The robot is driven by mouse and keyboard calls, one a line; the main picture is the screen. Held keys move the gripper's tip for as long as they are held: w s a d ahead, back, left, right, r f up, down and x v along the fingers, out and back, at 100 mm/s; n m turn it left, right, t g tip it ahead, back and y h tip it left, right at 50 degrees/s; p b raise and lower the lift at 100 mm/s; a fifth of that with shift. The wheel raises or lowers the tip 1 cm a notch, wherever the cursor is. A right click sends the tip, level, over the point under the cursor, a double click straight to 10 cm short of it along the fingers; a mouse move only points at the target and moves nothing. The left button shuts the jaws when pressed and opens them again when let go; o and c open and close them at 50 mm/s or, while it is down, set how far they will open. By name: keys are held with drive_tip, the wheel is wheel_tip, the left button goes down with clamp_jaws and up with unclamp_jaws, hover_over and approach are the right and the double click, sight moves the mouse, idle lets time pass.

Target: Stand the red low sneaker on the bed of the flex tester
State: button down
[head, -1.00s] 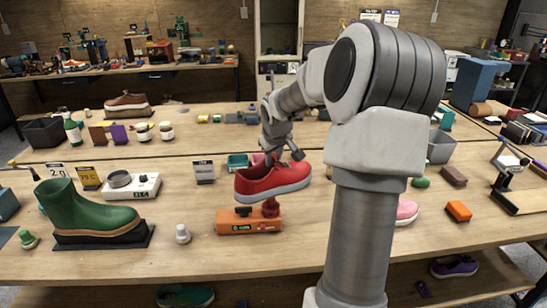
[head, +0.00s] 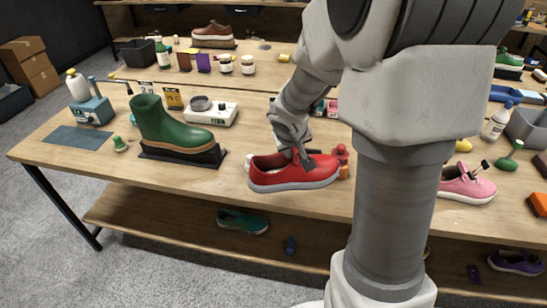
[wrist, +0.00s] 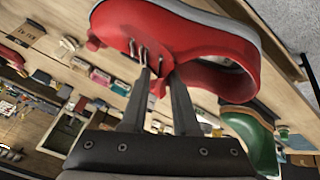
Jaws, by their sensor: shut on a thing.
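My gripper (head: 300,158) is shut on the sneaker's upper near the opening. In the wrist view the sneaker (wrist: 125,22) fills the top, with the fingers (wrist: 160,78) at its lace area and opening.
A green boot (head: 165,122) stands on a dark base to the left. Behind it is a white gauge unit (head: 222,115). A pink sneaker (head: 466,187) lies to the right, beyond my arm. The bench front (head: 215,190) between boot base and sneaker is clear.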

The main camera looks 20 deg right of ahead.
sight(258, 182)
drive_tip(key=a+f, duration=0.1)
drive_tip(key=a, duration=0.3)
drive_tip(key=s+a+f, duration=0.1)
drive_tip(key=a, duration=0.3)
drive_tip(key=s+a+f, duration=0.1)
drive_tip(key=a+f, duration=0.1)
drive_tip(key=a, duration=0.2)
drive_tip(key=shift+s+f, duration=0.1)
drive_tip(key=shift+s, duration=0.15)
drive_tip(key=shift+d+f, duration=0.15)
drive_tip(key=shift+d, duration=0.1)
drive_tip(key=shift+s+f, duration=0.15)
drive_tip(key=shift+f, duration=0.1)
drive_tip(key=shift+r, duration=0.25)
drive_tip(key=shift+d+r, duration=0.1)
drive_tip(key=shift+r, duration=0.05)
